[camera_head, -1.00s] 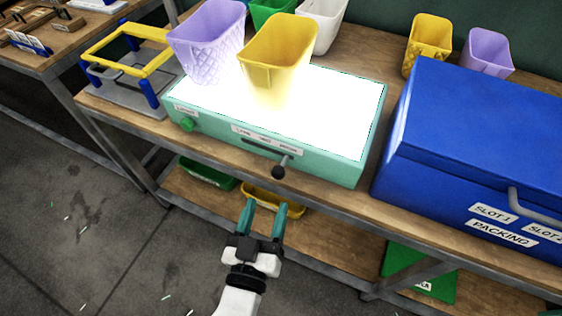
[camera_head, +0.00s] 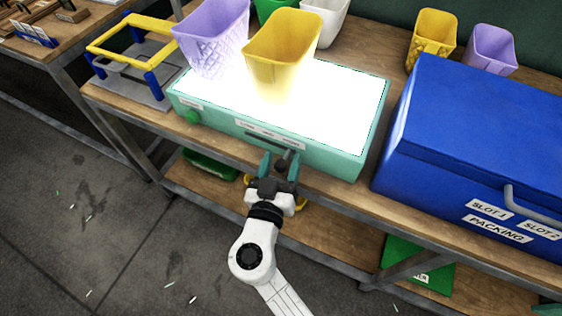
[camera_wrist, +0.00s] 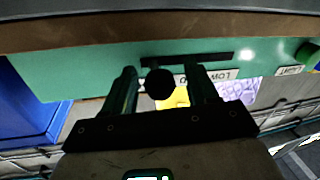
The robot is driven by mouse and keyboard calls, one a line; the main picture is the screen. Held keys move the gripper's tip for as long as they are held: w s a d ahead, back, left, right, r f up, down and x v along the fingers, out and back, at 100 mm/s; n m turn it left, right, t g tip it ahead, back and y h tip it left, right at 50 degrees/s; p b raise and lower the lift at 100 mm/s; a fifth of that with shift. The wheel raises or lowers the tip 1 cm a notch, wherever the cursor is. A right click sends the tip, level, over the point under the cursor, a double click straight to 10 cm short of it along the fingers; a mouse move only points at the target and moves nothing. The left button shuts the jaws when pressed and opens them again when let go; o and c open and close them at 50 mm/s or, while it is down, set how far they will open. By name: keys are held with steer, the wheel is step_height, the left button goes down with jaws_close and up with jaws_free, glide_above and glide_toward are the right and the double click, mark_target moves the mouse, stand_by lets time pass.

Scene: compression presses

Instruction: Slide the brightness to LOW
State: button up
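The teal light box (camera_head: 335,158) has a brightly glowing top and stands on the workbench. Its front holds a dark horizontal slot (camera_head: 262,139) under a label strip (camera_head: 270,134), with a black slider knob (camera_head: 283,164) toward the right part of the slot. In the wrist view the knob (camera_wrist: 159,84) lies between my two teal fingers, and the word LOW is readable on the label (camera_wrist: 219,77). My gripper (camera_head: 279,162) is open with a finger on either side of the knob. A gap shows on both sides of the knob in the wrist view.
Yellow (camera_head: 282,45) and lilac (camera_head: 212,35) baskets stand on or behind the glowing top. A green knob (camera_head: 192,117) sits at the box's left front. A blue chest (camera_head: 470,150) marked PACKING stands to the right. The bench edge runs below the box.

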jaws_close()
stand_by(0.3)
steer(key=shift+w+a+f+b, duration=0.1)
steer(key=shift+a+f+b, duration=0.05)
steer(key=shift+a+b, duration=0.2)
steer(key=w+a+b, duration=0.1)
steer(key=a+b, duration=0.1)
steer(key=b, duration=0.1)
steer(key=w+a+b, duration=0.1)
steer(key=a+b, duration=0.2)
steer(key=w+a+b, duration=0.1)
steer(key=a+b, duration=0.1)
steer(key=shift+a+f+b, duration=0.1)
steer(key=shift+a+b, duration=0.3)
steer(key=shift+w+a+b, duration=0.15)
steer(key=shift+a+b, duration=0.35)
steer(key=shift+a, duration=0.05)
steer(key=shift+r, duration=0.25)
steer(key=shift+a, duration=0.1)
